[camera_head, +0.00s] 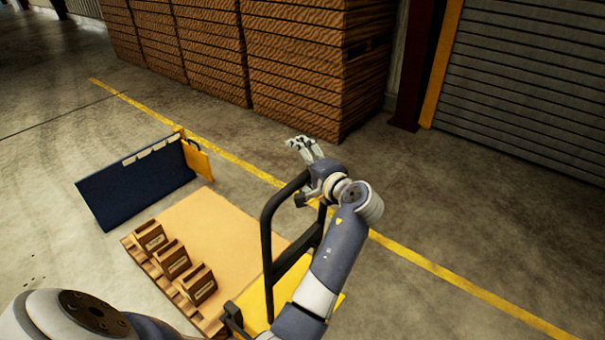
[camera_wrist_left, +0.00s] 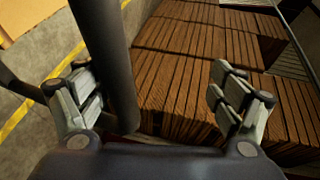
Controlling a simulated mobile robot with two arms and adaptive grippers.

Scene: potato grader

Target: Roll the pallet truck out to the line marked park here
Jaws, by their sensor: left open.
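The pallet truck shows a yellow body (camera_head: 257,306) and an upright black loop handle (camera_head: 268,235) in the head view. A wooden pallet (camera_head: 215,240) with a tan top lies directly in front of it. My left gripper (camera_head: 303,150) is open at the upper right of the handle. In the left wrist view, the dark handle bar (camera_wrist_left: 105,50) passes between the spread fingers of my left gripper (camera_wrist_left: 160,100), nearer the left finger. A yellow line (camera_head: 240,165) runs diagonally across the floor beyond the truck. I see no readable marking on it. My right gripper is out of view.
Tall stacks of wooden crates (camera_head: 290,70) stand beyond the line. A dark blue panel (camera_head: 135,185) with a yellow end piece (camera_head: 197,160) stands left of the pallet. A grey roller shutter (camera_head: 530,80) is at the right. The floor at the right is clear.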

